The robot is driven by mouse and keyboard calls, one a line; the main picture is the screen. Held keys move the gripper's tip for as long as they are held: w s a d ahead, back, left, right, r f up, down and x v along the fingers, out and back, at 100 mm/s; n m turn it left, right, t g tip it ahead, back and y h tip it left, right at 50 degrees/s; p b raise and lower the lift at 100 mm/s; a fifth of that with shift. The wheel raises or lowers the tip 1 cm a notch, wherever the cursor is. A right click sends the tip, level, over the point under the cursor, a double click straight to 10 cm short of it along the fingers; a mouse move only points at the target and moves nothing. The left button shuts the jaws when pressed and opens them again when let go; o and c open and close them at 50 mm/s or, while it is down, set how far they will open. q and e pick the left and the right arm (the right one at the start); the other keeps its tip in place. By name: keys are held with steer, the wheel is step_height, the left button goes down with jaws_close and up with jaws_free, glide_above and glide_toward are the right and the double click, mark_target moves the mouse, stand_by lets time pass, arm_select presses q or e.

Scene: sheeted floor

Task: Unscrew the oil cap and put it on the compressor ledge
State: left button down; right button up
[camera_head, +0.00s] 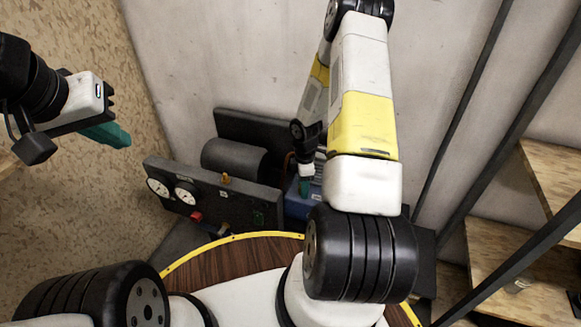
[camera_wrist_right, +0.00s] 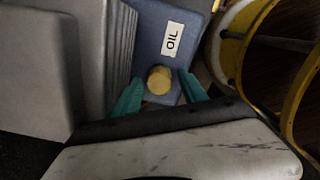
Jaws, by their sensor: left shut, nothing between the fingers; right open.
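The oil cap (camera_wrist_right: 159,80) is a round, yellowish knob on a blue block (camera_wrist_right: 150,35) with a white OIL label (camera_wrist_right: 172,39), seen in the right wrist view. My right gripper (camera_wrist_right: 160,77) is open, with one teal finger on each side of the cap; I cannot tell whether they touch it. In the head view my right gripper (camera_head: 305,186) reaches down at the blue block (camera_head: 296,207), and the cap is hidden there. The dark compressor (camera_head: 234,158) stands left of it; I cannot make out which surface is its ledge. My left gripper (camera_head: 120,135) is shut and empty at the upper left.
A dark panel with white gauges (camera_head: 158,187) and a red knob (camera_head: 196,217) stands in front of the compressor. A wall (camera_head: 200,60) is close behind. Dark posts (camera_head: 465,110) and wooden shelves (camera_head: 500,250) stand at the right.

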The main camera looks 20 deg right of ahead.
steer(key=m, duration=0.4)
steer(key=shift+m, duration=0.4)
steer(key=m, duration=1.2)
steer(key=shift+m, duration=0.3)
jaws_close()
steer(key=c, duration=0.7)
jaws_free()
jaws_close()
steer(key=n, duration=1.9)
steer(key=shift+n, duration=0.4)
